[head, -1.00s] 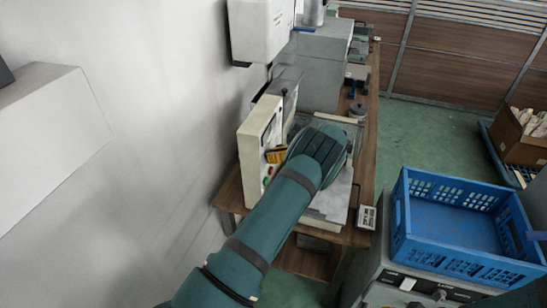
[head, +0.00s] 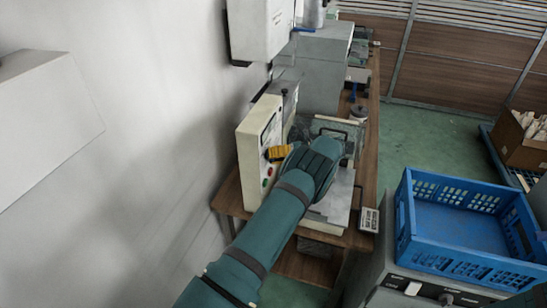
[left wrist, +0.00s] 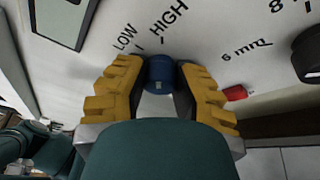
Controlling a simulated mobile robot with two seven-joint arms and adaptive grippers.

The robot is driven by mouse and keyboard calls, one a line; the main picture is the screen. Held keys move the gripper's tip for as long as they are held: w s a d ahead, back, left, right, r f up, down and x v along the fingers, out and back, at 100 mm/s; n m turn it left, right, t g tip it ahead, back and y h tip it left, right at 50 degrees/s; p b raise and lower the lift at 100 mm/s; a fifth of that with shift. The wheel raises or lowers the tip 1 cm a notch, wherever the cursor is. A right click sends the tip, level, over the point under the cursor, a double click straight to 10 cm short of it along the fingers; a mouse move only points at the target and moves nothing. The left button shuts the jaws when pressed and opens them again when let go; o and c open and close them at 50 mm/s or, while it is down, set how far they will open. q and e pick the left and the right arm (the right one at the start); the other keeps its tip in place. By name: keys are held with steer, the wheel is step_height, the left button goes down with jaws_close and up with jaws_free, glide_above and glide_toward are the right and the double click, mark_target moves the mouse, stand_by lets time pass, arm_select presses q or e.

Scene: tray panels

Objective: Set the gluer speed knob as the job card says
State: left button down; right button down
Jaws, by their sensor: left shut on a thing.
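The gluer speed knob (left wrist: 160,74) is a blue round knob on a white panel, beside the printed words LOW and HIGH, in the left wrist view. My left gripper (left wrist: 156,88) is shut on the knob, with one yellow finger on each side. In the head view my left gripper (head: 278,152) is at the front of the white gluer box (head: 252,140); its fingers hide the knob there. A small printed card (head: 369,219) stands at the table's near right corner; its text is too small to read. My right gripper is not in view.
A black knob (left wrist: 308,54) and a red button (left wrist: 235,93) are on the same panel. A wooden table (head: 368,150) runs along the wall with grey machines on it. A blue crate (head: 470,265) stands on a grey cabinet at right. Green floor lies beyond.

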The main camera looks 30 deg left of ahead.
arm_select(q)
steer(key=shift+s+f, duration=0.1)
steer(key=shift+f, duration=0.1)
steer(key=c, duration=0.7)
jaws_free()
steer(key=shift+a, duration=0.1)
steer(key=shift+r, duration=0.1)
steer(key=shift+r, duration=0.1)
